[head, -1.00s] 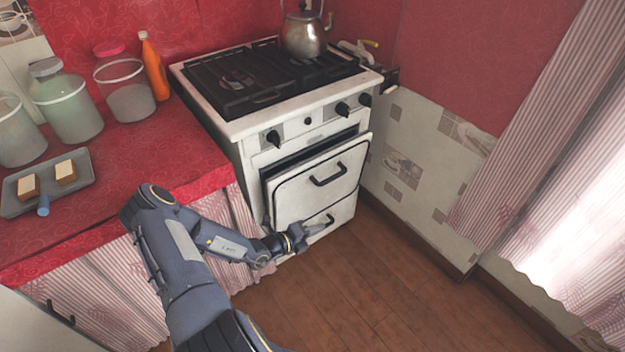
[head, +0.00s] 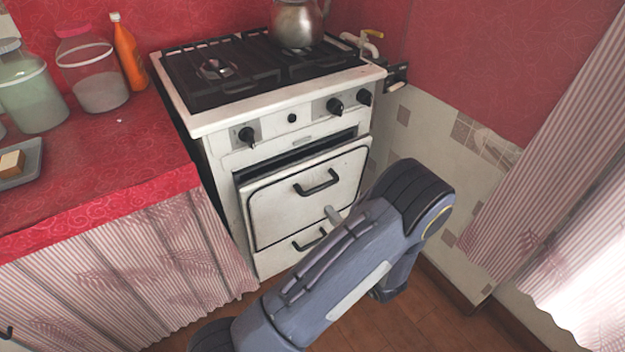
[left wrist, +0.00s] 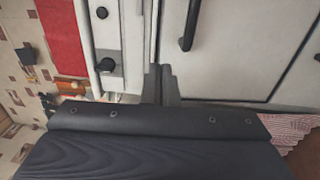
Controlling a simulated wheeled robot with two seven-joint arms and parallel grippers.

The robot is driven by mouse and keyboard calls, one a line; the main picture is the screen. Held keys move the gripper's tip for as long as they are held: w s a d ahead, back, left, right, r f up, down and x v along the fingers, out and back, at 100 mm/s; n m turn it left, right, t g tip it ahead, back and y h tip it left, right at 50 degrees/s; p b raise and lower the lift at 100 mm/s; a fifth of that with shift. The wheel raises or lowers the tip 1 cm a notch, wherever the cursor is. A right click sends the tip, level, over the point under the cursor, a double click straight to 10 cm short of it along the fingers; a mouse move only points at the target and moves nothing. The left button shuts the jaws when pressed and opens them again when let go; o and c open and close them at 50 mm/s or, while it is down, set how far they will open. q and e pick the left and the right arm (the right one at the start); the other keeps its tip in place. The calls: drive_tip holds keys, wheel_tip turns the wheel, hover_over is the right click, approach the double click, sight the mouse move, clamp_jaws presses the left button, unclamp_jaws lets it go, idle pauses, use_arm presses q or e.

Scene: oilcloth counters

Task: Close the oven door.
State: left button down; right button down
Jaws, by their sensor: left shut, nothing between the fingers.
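The white oven door (head: 277,210), with a black handle (head: 317,183), stands slightly ajar. It tilts out at the top, with a dark gap under the control panel. My left arm crosses the front of the oven in the head view and mostly hides its gripper. In the left wrist view my left gripper (left wrist: 161,84) is shut and empty. Its fingers are by the door's upper edge, beside the gap; I cannot tell whether they touch. The door (left wrist: 228,60) and its handle (left wrist: 190,25) also show there. My right gripper is not in view.
The stove top (head: 255,75) carries a metal kettle (head: 297,22). Below the door is a drawer (head: 290,252) with a black handle. A red counter (head: 110,165) with jars and an orange bottle (head: 128,52) is at left. A tiled wall is at right.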

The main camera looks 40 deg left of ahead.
use_arm(q)
approach(296, 165)
drive_tip(key=x, duration=0.5)
drive_tip(key=shift+w+a+f, duration=0.2)
drive_tip(key=shift+f, duration=0.05)
drive_tip(key=shift+g+h, duration=0.3)
drive_tip(key=shift+h, duration=0.2)
drive_tip(key=x, duration=0.2)
drive_tip(key=r+b+x, duration=0.1)
drive_tip(key=x, duration=0.1)
drive_tip(key=shift+a, duration=0.15)
drive_tip(key=shift+w+a+r, duration=0.1)
drive_tip(key=shift+r, duration=0.1)
